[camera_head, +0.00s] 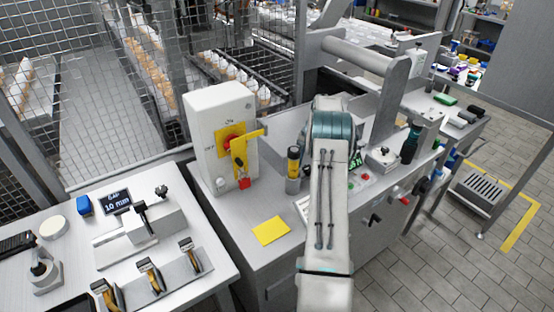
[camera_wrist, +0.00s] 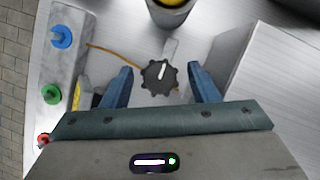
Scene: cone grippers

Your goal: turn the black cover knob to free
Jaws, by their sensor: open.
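The black cover knob (camera_wrist: 158,77) shows in the wrist view. It is round with a notched rim and a white pointer line running nearly up the picture, tilted slightly right. A small grey tab sticks out just above it. My gripper (camera_wrist: 160,68) is open, with one blue finger left of the knob and the other right of it. A gap shows on both sides, and I cannot tell how far the fingers are above it. In the head view my arm hides the gripper. A black knob on a pale square block (camera_head: 382,157) stands right of my arm; I cannot tell whether it is the same knob.
In the wrist view, a blue button (camera_wrist: 62,37) and a green button (camera_wrist: 52,94) sit at left, and a thin brown wire (camera_wrist: 112,51) runs toward the knob. In the head view, a white switch box (camera_head: 209,130) and a yellow-topped cylinder (camera_head: 293,165) stand left of my arm.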

